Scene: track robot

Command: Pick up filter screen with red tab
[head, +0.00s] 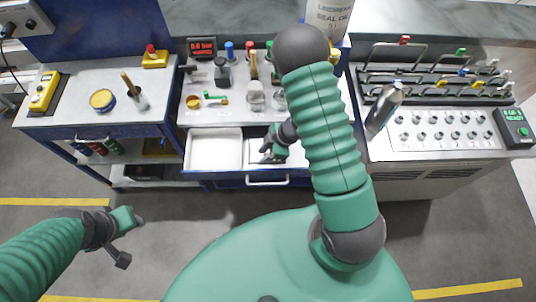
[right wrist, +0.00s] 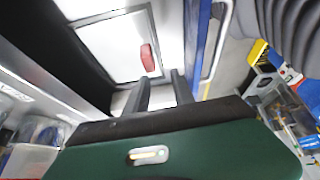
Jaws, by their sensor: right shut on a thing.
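The filter screen with the red tab (head: 254,146) is in the open drawer, beside my right gripper. In the right wrist view it is a pale flat panel with a dark frame (right wrist: 103,42), and its red tab (right wrist: 148,57) stands just beyond my fingertips. My right gripper (head: 268,158) reaches down into the drawer, shut on the filter screen; its two dark fingers (right wrist: 160,90) show in the wrist view. The exact contact is hidden. My left gripper (head: 130,238) hangs over the floor at lower left, away from the benches; its jaws are unclear.
The open drawer's left part is a white bin (head: 215,150). Above it, the bench carries valves and knobs, with a red-lit display (head: 202,48). A yellow meter (head: 44,92) lies on the left bench. The floor in front is clear.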

